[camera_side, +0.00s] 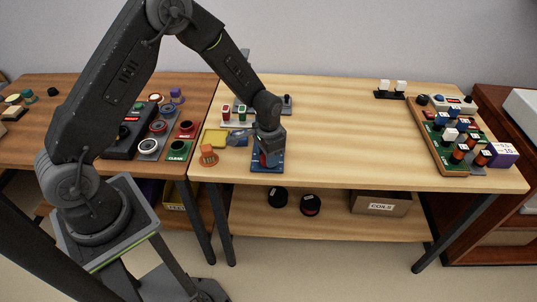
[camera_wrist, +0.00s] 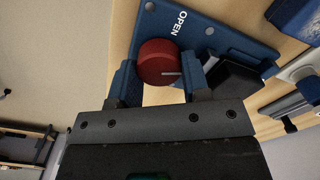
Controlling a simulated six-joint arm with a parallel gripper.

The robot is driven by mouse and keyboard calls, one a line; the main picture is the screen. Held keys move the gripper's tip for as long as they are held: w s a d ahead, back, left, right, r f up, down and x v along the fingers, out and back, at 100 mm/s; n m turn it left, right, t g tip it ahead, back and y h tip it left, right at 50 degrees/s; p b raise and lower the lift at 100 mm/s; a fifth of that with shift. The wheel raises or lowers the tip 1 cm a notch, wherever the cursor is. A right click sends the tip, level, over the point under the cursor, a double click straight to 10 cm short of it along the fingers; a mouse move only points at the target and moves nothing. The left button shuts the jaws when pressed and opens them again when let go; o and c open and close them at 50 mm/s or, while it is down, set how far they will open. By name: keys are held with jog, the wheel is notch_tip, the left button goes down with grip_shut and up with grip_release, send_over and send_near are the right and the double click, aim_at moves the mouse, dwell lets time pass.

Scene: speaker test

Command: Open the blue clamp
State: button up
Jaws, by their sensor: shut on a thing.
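The blue clamp (camera_side: 267,167) stands near the front edge of the light wooden table, left of its middle. In the wrist view its blue plate (camera_wrist: 228,28) carries the white word OPEN and a round red knob (camera_wrist: 158,62) with a pale pointer line. My gripper (camera_wrist: 160,84) has its two fingers on either side of the red knob and is shut on it. In the side view my gripper (camera_side: 268,150) comes down over the clamp from above and hides much of it. The clamp's jaws cannot be made out clearly.
An orange knobbed piece (camera_side: 208,155) and a yellow tray (camera_side: 215,138) stand close left of the clamp. Red and green blocks (camera_side: 233,112) stand behind. A crowded board (camera_side: 447,140) lies far right. The table between is clear.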

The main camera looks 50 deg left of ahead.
jog(key=n, duration=0.4)
jog(key=shift+n, duration=0.3)
jog(key=shift+a+n, duration=0.15)
jog(key=shift+n, duration=1.55)
jog(key=o, duration=0.9)
jog(key=shift+o, duration=0.2)
jog(key=shift+r, duration=0.1)
notch_tip(320, 180, up, 14)
